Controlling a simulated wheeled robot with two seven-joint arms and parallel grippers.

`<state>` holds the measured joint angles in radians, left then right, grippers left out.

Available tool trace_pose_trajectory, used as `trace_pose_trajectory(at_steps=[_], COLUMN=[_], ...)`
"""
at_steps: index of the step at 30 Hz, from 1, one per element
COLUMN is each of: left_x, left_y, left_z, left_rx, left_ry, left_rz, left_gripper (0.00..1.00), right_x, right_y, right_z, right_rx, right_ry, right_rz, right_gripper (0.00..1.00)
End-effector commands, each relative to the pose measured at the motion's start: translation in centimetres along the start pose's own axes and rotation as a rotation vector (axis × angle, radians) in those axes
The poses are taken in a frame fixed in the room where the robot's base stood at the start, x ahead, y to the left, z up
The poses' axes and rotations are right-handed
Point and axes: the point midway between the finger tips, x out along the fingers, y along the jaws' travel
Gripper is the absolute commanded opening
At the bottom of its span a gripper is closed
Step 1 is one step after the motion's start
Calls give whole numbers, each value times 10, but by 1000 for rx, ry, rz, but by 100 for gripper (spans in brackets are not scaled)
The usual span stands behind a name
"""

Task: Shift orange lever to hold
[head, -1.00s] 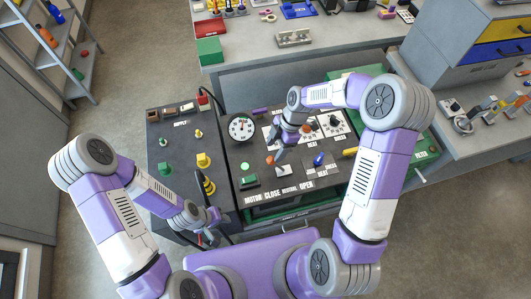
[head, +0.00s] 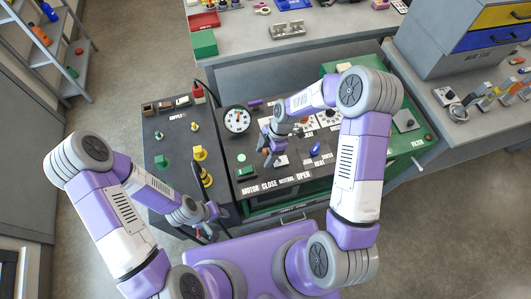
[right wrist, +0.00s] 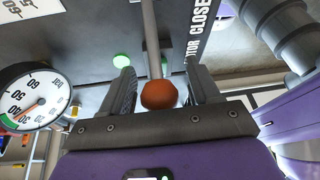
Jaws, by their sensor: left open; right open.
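The orange lever shows in the right wrist view as a round orange-brown knob (right wrist: 158,95) on a grey rod. The knob sits between the two fingers of my right gripper (right wrist: 160,92), with dark gaps beside it. My right gripper (head: 270,158) is open over the dark control panel (head: 228,190) in the head view, right of and below the round gauge (head: 236,119). It hides the lever there. The lettering MOTOR CLOSE NEUTRAL OPEN runs along the panel's front edge; a hold label is not readable. My left gripper (head: 208,226) is open and low, near the left panel's front edge.
A blue knob (head: 315,150) and a green button (head: 242,158) stand near my right gripper. The left panel (head: 160,185) carries yellow and green knobs; a black cable runs beside it. A workbench (head: 240,45) stands behind.

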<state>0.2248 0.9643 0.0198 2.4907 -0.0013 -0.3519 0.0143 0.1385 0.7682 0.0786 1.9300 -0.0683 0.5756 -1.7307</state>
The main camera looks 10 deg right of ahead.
Motion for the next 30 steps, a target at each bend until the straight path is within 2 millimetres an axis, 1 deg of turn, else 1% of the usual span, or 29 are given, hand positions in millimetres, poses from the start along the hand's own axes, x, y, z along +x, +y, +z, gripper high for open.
trace_pose_trajectory(at_steps=[1, 2, 13, 14, 22, 30], left_x=[0, 0, 0, 0, 2, 17], left_y=[0, 0, 0, 0, -1, -6], left_z=[0, 0, 0, 0, 0, -1], left_rx=[0, 0, 0, 0, 0, 0], left_ry=[0, 0, 0, 0, 0, 0], left_rz=[0, 0, 0, 0, 0, 0], left_gripper=[43, 43, 43, 43, 43, 43], right_x=[0, 0, 0, 0, -1, -10], right_y=[0, 0, 0, 0, 0, -2], right_z=[0, 0, 0, 0, 2, 13], right_rx=[0, 0, 1, 1, 1, -6], right_ry=[0, 0, 0, 0, 16, 136], right_rz=[0, 0, 0, 0, 2, 15], right_gripper=[61, 58, 2, 0, 0, 0])
